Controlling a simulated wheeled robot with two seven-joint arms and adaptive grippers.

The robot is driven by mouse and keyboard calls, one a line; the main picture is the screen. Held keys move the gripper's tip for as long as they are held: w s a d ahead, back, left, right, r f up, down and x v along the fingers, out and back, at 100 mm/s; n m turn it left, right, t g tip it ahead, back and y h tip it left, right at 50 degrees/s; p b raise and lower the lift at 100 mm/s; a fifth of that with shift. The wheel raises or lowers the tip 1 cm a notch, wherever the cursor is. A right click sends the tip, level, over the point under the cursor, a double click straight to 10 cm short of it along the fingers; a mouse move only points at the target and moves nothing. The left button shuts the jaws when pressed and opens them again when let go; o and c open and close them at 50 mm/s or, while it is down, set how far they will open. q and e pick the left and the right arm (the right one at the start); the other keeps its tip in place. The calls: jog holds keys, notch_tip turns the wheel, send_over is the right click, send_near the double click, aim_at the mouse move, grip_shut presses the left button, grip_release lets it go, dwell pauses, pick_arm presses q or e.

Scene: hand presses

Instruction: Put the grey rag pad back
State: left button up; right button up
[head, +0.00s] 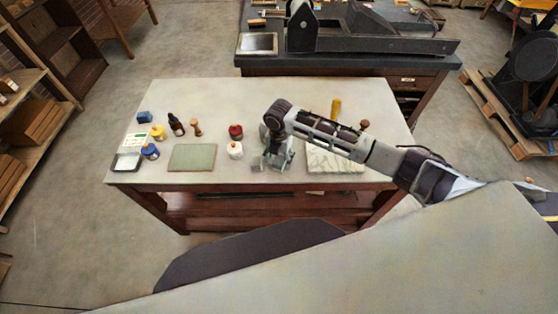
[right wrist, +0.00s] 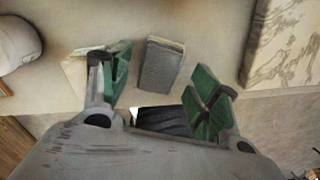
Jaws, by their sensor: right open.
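The grey rag pad (right wrist: 161,63) is a small dark grey block with a paler edge. In the right wrist view it lies on the pale tabletop just beyond my right gripper (right wrist: 163,95), roughly in line with the gap between its fingers. The gripper is open, with green finger pads, and nothing is held. In the head view the right gripper (head: 277,157) is low over the front middle of the table, and I cannot make out the grey pad there. My left gripper is not in view.
On the pale table (head: 230,95), a white pot (head: 235,150) stands left of the gripper and a marbled slab (head: 335,163) lies to its right. The back middle is clear.

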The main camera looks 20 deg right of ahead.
aim_at(279, 160)
notch_tip(279, 160, up, 10)
jog(key=shift+b, duration=0.45)
jog(key=shift+f, duration=0.1)
dwell(0.7)
